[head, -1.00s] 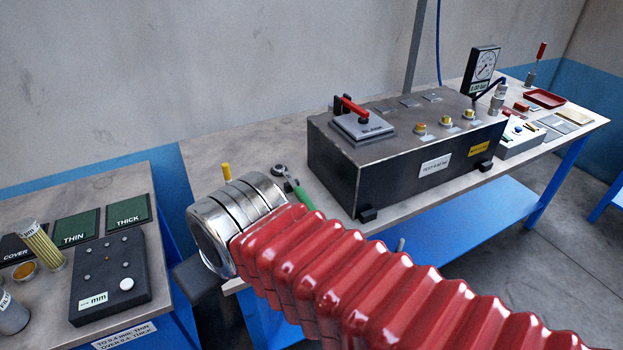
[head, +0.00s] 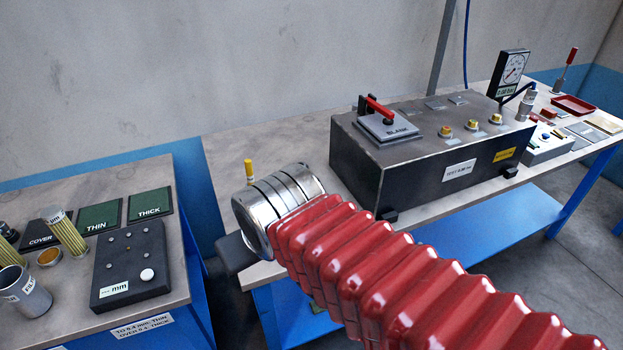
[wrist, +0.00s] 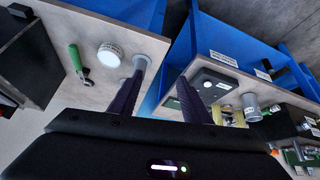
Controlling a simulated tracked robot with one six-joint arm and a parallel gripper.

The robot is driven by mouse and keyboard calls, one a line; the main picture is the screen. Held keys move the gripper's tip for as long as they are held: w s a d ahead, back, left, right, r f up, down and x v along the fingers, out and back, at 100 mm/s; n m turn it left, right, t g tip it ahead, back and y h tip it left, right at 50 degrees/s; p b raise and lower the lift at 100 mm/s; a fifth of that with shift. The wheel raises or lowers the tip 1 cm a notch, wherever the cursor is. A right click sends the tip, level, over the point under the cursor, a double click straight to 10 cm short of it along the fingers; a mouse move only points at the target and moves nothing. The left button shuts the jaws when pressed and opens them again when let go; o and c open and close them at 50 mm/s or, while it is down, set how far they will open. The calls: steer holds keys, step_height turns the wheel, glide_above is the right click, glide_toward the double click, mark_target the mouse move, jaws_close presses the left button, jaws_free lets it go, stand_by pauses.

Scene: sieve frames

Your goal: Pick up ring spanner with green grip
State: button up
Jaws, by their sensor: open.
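The ring spanner with the green grip (wrist: 76,62) lies on the pale bench top at the left of the wrist view, its metal ring end toward my gripper body. In the head view it is hidden behind my arm. My gripper (wrist: 160,78) is open, with two dark fingers apart and nothing held between them. The spanner is well to the left of the fingers in the wrist view. In the head view most of my gripper is hidden by the arm.
A dark test box (head: 425,150) stands on the bench. A left-hand table holds a black gauge block (head: 130,265) and green plates (head: 99,217).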

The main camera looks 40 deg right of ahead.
steer(key=w+d+f+m+t+h, duration=0.1)
steer(key=w+d+f+h, duration=0.1)
steer(key=w+d, duration=0.5)
steer(key=w+d+f+m+t+h, duration=0.1)
steer(key=w+d+f+h, duration=0.15)
steer(key=d, duration=0.85)
steer(key=d+f+t, duration=0.1)
steer(key=d+f, duration=0.2)
steer(key=d, duration=0.1)
steer(key=d+f+t+y, duration=0.1)
steer(key=d+f, duration=0.2)
steer(key=d+f+t, duration=0.2)
steer(key=d+f, duration=0.1)
steer(key=d, duration=0.1)
steer(key=shift+w+d+f+y, duration=0.2)
steer(key=shift+w+d+y, duration=0.1)
steer(key=shift+w+y, duration=0.05)
steer(key=shift+s+f+t, duration=0.25)
steer(key=shift+s+t, duration=0.05)
steer(key=shift+t, duration=0.2)
steer(key=shift+w, duration=0.1)
